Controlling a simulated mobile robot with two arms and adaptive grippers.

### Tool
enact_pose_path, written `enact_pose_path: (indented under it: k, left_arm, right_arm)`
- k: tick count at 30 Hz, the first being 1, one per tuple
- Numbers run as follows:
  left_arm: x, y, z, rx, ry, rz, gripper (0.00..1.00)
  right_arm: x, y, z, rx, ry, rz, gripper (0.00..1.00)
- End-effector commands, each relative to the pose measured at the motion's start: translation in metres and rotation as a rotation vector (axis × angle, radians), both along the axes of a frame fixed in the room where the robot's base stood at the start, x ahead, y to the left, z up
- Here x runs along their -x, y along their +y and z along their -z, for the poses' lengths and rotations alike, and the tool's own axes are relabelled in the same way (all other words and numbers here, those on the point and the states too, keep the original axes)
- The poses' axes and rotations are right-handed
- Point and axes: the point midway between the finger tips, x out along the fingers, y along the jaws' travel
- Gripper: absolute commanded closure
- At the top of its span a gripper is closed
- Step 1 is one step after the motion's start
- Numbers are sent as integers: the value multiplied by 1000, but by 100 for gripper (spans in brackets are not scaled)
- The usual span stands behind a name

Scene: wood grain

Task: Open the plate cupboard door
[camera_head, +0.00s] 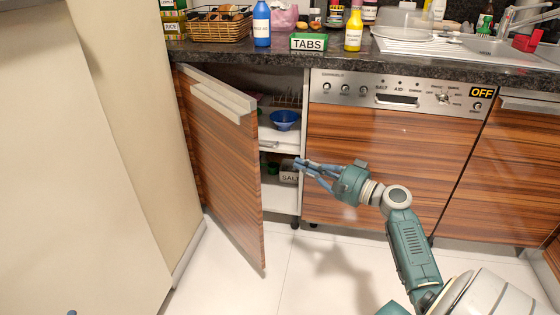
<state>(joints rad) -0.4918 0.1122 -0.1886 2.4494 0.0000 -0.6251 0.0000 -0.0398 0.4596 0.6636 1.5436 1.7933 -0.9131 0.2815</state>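The plate cupboard door (222,155) is a wood-grain panel with a pale handle strip (217,97) along its top. It stands swung well open to the left, hinged on its left side. The cupboard interior (282,195) shows white shelves. My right gripper (297,165) is at the right part of the cupboard opening, right of the door's free edge and apart from it. Its blue-grey fingers point left; I cannot tell how far they are spread. My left gripper is not clearly seen; only a tiny blue-grey tip shows at the bottom left edge.
The dishwasher (390,150) adjoins the cupboard on the right. A dark countertop (300,57) with bottles runs above. The tiled floor (235,285) is clear in front.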

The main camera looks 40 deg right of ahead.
Motion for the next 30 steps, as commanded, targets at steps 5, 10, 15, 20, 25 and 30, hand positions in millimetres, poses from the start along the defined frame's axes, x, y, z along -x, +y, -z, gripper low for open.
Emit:
enact_pose_path:
  k: [5, 10, 15, 20, 25, 30]
  left_arm:
    - [-6, -4, -17, 21, -82, 6, 60]
    - [-11, -9, -45, 51, -202, 14, 60]
    - [-12, -13, -72, 80, -314, 21, 60]
    - [-12, -11, -62, 67, -263, 18, 60]
    - [-11, -10, -56, 60, -240, 16, 60]
    - [-11, -10, -54, 59, -235, 16, 60]
  right_arm:
    - [-28, 8, 0, 2, -3, -1, 100]
    - [-64, 19, 0, 4, -3, 0, 100]
    - [-94, 30, 1, 5, 0, -1, 100]
    - [-90, 55, 0, 6, 0, 0, 100]
    - [-90, 66, 1, 4, 1, 1, 100]
    - [-90, 67, 1, 4, 1, 1, 100]
